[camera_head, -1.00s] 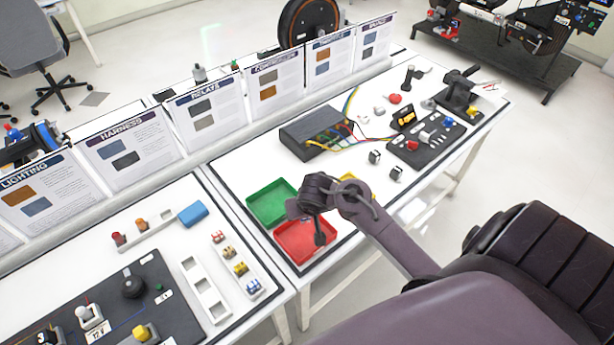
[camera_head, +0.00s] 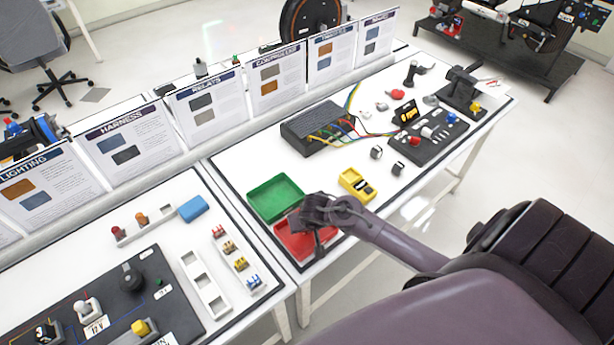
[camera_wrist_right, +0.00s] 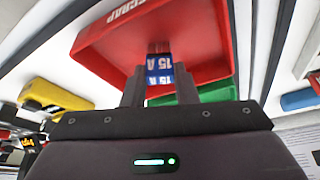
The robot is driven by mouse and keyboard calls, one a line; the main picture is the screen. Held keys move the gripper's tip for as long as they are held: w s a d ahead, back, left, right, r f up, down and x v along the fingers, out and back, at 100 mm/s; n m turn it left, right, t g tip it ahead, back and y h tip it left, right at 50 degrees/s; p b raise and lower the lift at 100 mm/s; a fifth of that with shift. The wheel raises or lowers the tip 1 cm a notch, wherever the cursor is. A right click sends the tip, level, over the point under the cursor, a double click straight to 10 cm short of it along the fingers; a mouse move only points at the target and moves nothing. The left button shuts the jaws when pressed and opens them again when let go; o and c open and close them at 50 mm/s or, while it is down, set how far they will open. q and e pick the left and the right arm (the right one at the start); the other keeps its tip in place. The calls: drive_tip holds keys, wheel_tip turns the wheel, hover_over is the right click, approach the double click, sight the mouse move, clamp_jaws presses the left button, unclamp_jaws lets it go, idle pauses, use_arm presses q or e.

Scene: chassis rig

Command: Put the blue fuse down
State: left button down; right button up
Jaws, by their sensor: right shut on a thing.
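My right gripper (camera_head: 319,244) is over the red tray (camera_head: 285,246) on the bench. In the right wrist view it (camera_wrist_right: 160,88) is shut on the blue fuse (camera_wrist_right: 158,68), which is marked 15 A. The fuse sits between the two fingertips, with the red tray, lettered SCRAP (camera_wrist_right: 100,45), behind it. I cannot tell whether the fuse touches the tray. In the head view the fuse is hidden by my gripper. My left gripper is not in view.
A green tray (camera_head: 262,203) adjoins the red one. A yellow meter (camera_head: 352,180) lies to the right. Several small fuses, one blue (camera_head: 254,282), stand at the left beside a white slotted holder (camera_head: 190,259). Upright placards line the back.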

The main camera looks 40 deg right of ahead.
drive_tip(key=o, duration=0.9)
drive_tip(key=shift+f, duration=0.1)
drive_tip(key=shift+o, duration=0.2)
drive_tip(key=p+v, duration=0.2)
drive_tip(key=v, duration=1)
drive_tip(key=shift+r, duration=0.25)
